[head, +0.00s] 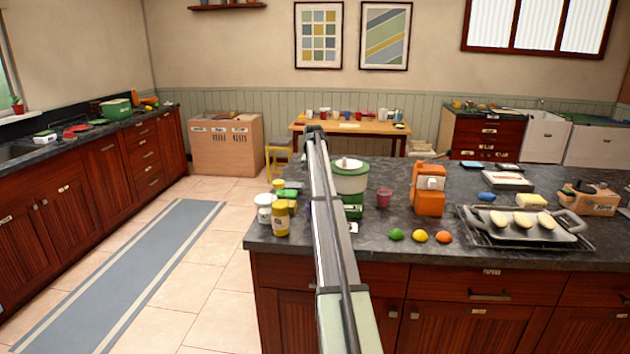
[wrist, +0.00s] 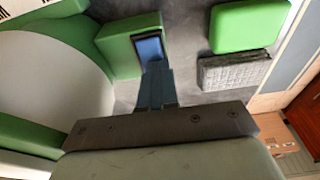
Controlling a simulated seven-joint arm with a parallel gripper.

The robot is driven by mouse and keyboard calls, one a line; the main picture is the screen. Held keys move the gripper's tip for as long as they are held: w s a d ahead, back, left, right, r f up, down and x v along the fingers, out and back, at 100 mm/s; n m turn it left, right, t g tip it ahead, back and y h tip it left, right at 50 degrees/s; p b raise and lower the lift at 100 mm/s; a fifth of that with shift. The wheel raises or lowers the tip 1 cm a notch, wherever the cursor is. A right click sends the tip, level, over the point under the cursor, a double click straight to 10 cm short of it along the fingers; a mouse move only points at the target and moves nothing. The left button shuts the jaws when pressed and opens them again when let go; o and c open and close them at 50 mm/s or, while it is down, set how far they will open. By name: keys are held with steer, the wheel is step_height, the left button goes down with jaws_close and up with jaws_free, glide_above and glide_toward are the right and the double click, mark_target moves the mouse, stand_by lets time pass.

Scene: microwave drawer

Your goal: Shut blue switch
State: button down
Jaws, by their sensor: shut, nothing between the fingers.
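The blue switch (wrist: 149,47) sits in a dark recess on a green block-shaped part (wrist: 118,45) of a green and white appliance. In the head view this appliance (head: 352,180) stands on the island counter, partly hidden behind my arm. In the wrist view my gripper (wrist: 156,68) is shut and empty, its fingertips at the lower edge of the switch. I cannot tell whether they touch it.
A green block (wrist: 248,25) and a grey textured block (wrist: 235,70) lie right of the fingers. On the counter (head: 330,240), jars (head: 280,217) stand left of the appliance, and a red cup (head: 383,198) and an orange machine (head: 428,190) stand right.

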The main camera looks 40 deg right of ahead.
steer(key=shift+s+a+f, duration=0.35)
steer(key=shift+s+a, duration=0.05)
steer(key=shift+r, duration=0.1)
step_height(320, 180, up, 14)
steer(key=s+a, duration=0.1)
steer(key=shift+s+a+r, duration=0.15)
stand_by(0.4)
steer(key=shift+w+d+r, duration=0.15)
steer(key=shift+w+d, duration=0.2)
steer(key=shift+w, duration=0.1)
steer(key=f, duration=0.4)
steer(key=w+d+f, duration=0.1)
steer(key=f, duration=0.7)
steer(key=shift+w+d+f, duration=0.2)
steer(key=shift+f, duration=0.1)
steer(key=shift+w+d+f, duration=0.1)
steer(key=shift+f, duration=0.55)
